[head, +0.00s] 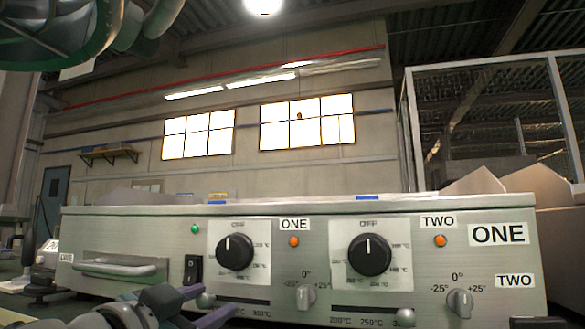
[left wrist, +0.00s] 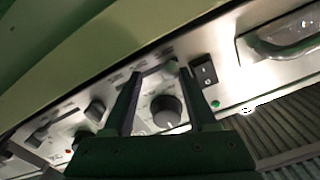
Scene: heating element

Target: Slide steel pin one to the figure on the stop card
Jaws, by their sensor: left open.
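Steel pin one (head: 205,299) is a round grey knob at the left end of the dark slot (head: 245,302) under the left dial. My left gripper (head: 211,303) is open, with its purple fingers either side of the pin; I cannot tell whether they touch it. In the left wrist view the open left gripper (left wrist: 160,72) reaches the panel, and the pin (left wrist: 171,67) shows close to the right finger. A small white card (head: 50,246) stands at the far left, perhaps the stop card; its figure is not clearly readable. My right gripper is not in view.
The left dial (head: 235,251), black switch (head: 193,269) and small knob (head: 306,297) surround the slot. A second pin (head: 405,317) sits at the right end of the other slot. A drawer handle (head: 115,267) juts out at left.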

